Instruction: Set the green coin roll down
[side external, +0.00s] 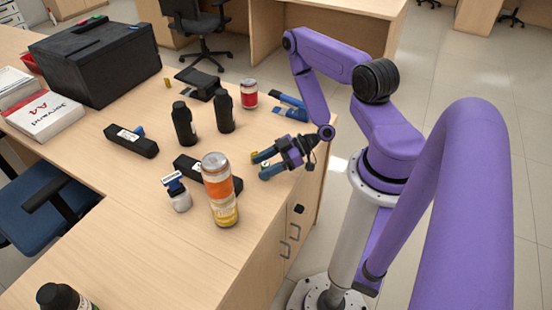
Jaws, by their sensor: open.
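My gripper (261,166) is at the right part of the counter, its two blue fingers spread apart and pointing left. A tiny yellow-green piece (265,163) shows between the fingertips. It may be the end of the green coin roll, but it is too small to be sure. I cannot tell whether it touches the counter or a finger. A small tan-yellow cylinder (167,83) stands upright far off, to the right of the black box; it does not look green.
A tall orange and yellow can (220,190) stands left of my gripper, with a black case (190,168) behind it and a small bottle (179,195) beside it. Two black bottles (184,124) and a red can (249,94) stand farther back.

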